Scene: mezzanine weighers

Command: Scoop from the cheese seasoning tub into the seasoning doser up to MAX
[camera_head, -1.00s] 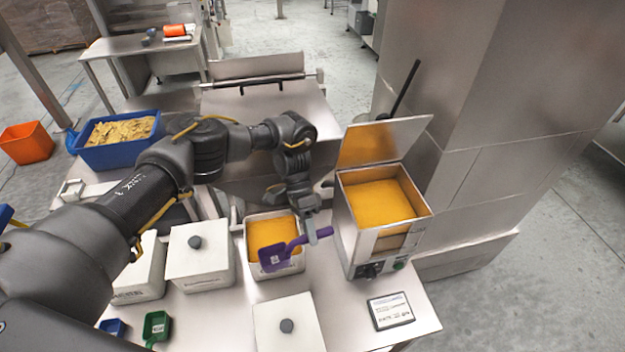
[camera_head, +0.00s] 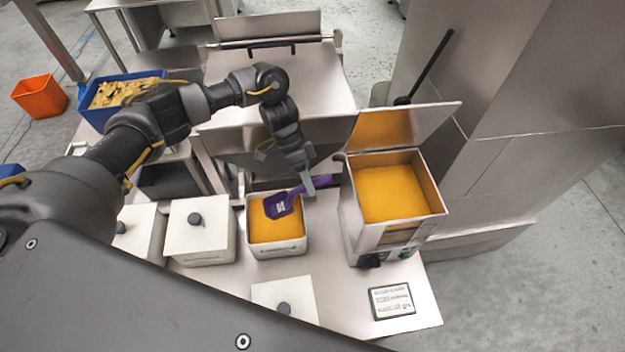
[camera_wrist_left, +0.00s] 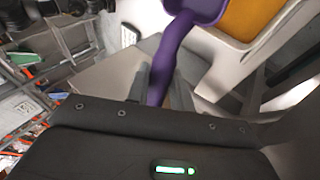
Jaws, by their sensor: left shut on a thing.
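My left gripper (camera_head: 318,183) is shut on the handle of a purple scoop (camera_head: 281,204). The scoop's bowl is over the open white tub of orange-yellow seasoning (camera_head: 277,251); I cannot tell if it touches the powder. In the left wrist view the purple handle (camera_wrist_left: 172,62) runs between the fingers, with part of the tub's seasoning (camera_wrist_left: 248,18) at the top right. The seasoning doser (camera_head: 364,224) stands to the right of the tub, lid raised, with orange-yellow seasoning (camera_head: 395,193) inside. Its MAX mark cannot be made out. My right gripper is not in view.
White lidded tubs (camera_head: 203,243) stand left of the open tub, and another (camera_head: 285,297) stands in front. A small framed sign (camera_head: 391,301) lies before the doser. The raised doser lid (camera_head: 402,127) stands behind its opening. A blue crate (camera_head: 97,118) is at the far left.

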